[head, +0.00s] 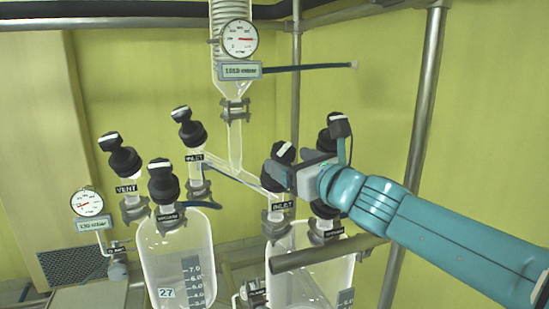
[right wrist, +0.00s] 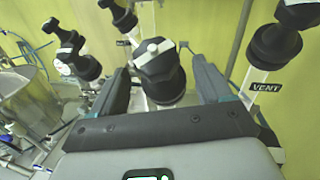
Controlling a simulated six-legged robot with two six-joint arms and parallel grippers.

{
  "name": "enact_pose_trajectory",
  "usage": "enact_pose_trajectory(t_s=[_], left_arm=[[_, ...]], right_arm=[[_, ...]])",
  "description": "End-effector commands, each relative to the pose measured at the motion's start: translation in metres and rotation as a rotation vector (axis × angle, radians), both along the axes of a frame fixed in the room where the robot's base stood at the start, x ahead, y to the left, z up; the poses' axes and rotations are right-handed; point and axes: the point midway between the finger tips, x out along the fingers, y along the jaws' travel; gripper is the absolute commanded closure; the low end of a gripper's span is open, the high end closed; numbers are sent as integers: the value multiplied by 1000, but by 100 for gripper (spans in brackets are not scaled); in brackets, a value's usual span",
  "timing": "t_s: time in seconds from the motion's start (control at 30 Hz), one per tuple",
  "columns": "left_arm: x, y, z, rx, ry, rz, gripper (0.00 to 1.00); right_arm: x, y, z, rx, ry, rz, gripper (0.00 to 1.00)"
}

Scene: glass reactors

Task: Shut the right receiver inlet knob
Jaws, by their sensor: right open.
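The right receiver (head: 310,272) is a clear glass vessel with black-capped valves on top. Its inlet knob (head: 284,152) is black with a white bar across the top, above a neck with an "INLET" label (head: 283,206). My right gripper (head: 294,168) is open at this knob and partly covers it in the head view. In the right wrist view the knob (right wrist: 158,72) sits between the two spread fingers, with a visible gap on each side. The white bar there runs slantwise. My left gripper is not in view.
Another black knob (head: 337,124) stands close behind my right gripper. The left receiver (head: 177,265) carries its own black knobs, including a vent knob (head: 120,152). A glass column with a gauge (head: 239,39) hangs above. A metal post (head: 422,110) rises behind my right arm.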

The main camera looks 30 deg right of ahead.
Motion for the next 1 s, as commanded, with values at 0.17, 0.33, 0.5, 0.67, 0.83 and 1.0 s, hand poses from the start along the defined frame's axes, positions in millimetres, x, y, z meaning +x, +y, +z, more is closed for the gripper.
enact_pose_trajectory(t_s=[0.17,0.33,0.5,0.67,0.83,1.0], left_arm=[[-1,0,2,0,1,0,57],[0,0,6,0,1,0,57],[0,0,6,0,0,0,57],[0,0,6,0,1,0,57],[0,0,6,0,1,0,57],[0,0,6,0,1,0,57]], right_arm=[[38,0,1,1,-1,2,22],[60,-1,1,1,-1,1,22],[67,-2,1,1,-3,0,22],[67,-2,1,0,-3,0,22],[67,-2,0,0,-2,0,64],[67,-2,-1,1,0,0,73]])
